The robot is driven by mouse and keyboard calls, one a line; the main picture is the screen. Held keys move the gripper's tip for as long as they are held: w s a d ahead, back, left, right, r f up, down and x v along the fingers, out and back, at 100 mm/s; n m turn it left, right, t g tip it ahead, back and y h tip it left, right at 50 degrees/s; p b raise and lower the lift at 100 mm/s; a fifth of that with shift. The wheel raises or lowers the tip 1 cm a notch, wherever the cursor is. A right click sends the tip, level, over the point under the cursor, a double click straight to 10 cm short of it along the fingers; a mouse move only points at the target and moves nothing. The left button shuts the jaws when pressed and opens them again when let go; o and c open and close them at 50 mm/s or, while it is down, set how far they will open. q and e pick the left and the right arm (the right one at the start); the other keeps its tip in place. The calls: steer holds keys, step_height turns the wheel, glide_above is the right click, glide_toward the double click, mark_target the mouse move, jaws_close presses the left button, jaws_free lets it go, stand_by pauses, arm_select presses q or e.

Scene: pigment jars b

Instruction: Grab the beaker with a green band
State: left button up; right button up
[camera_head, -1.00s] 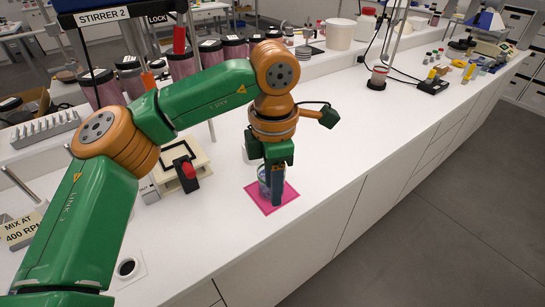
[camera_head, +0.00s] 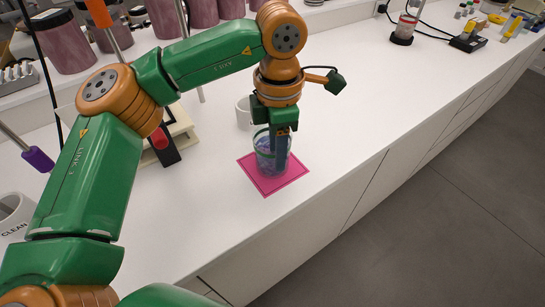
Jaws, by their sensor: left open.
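A clear glass beaker (camera_head: 264,160) with a green band near its top and bluish-purple contents stands upright on a pink square mat (camera_head: 295,175) on the white counter. My left gripper (camera_head: 281,158) points straight down at the beaker, with its dark fingers at the beaker's right side. It is open. The fingers partly hide the beaker, and I cannot tell whether one finger is inside it or whether they touch the glass. My right gripper is not in view.
A white mug (camera_head: 243,113) stands just behind the beaker. A cream-coloured device (camera_head: 180,125) with a red and black part is to the left. Several dark pink jars (camera_head: 162,18) line the back. The counter (camera_head: 345,115) to the right is clear.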

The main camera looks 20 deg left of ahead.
mark_target(276, 178)
arm_select(q)
step_height(276, 178, down, 6)
steer(key=shift+w+a+r+p, duration=0.1)
steer(key=shift+r+p, duration=0.15)
steer(key=shift+p, duration=0.7)
steer(key=shift+f, duration=0.2)
jaws_close()
stand_by(0.4)
